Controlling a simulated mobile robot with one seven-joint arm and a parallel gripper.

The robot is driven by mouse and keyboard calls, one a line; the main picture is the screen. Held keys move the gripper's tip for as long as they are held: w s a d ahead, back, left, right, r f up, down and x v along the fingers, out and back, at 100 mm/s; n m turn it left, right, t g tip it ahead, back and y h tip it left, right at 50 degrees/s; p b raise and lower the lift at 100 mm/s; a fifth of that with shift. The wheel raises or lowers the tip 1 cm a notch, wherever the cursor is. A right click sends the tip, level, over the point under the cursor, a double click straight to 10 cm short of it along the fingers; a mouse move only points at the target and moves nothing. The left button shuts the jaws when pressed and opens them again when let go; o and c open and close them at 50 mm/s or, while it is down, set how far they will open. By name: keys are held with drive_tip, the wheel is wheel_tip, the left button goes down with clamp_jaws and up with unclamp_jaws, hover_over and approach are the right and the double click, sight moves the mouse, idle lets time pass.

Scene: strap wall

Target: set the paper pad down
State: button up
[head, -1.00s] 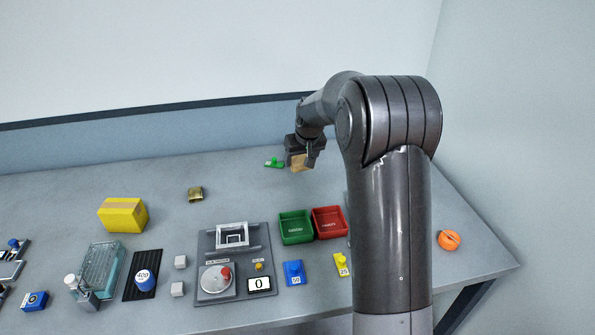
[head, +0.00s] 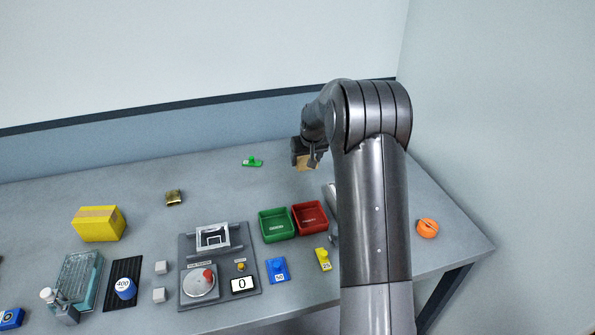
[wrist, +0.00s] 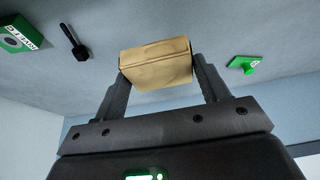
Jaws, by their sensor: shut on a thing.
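The paper pad (head: 307,162) is a small tan block at the back of the table, below my wrist in the head view. My gripper (wrist: 157,72) is shut on it, with one dark finger at each side in the wrist view. There the pad (wrist: 157,64) shows a creased tan face and sits between the fingertips. The grey table (head: 225,175) is behind it in that view. I cannot tell whether the pad touches the table. My arm hides part of the table to the right.
A green piece (head: 252,161) lies left of my gripper. Green (head: 275,238) and red (head: 310,232) trays, a grey device (head: 250,288) and a yellow box (head: 98,223) stand nearer the front. An orange object (head: 427,228) is at right. The back-left table is mostly clear.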

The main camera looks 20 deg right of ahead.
sight(298, 160)
drive_tip(key=shift+w+a+f, duration=0.95)
drive_tip(key=shift+a, duration=0.25)
drive_tip(key=shift+f, duration=2)
drive_tip(key=shift+f, duration=0.1)
drive_tip(key=o, duration=0.9)
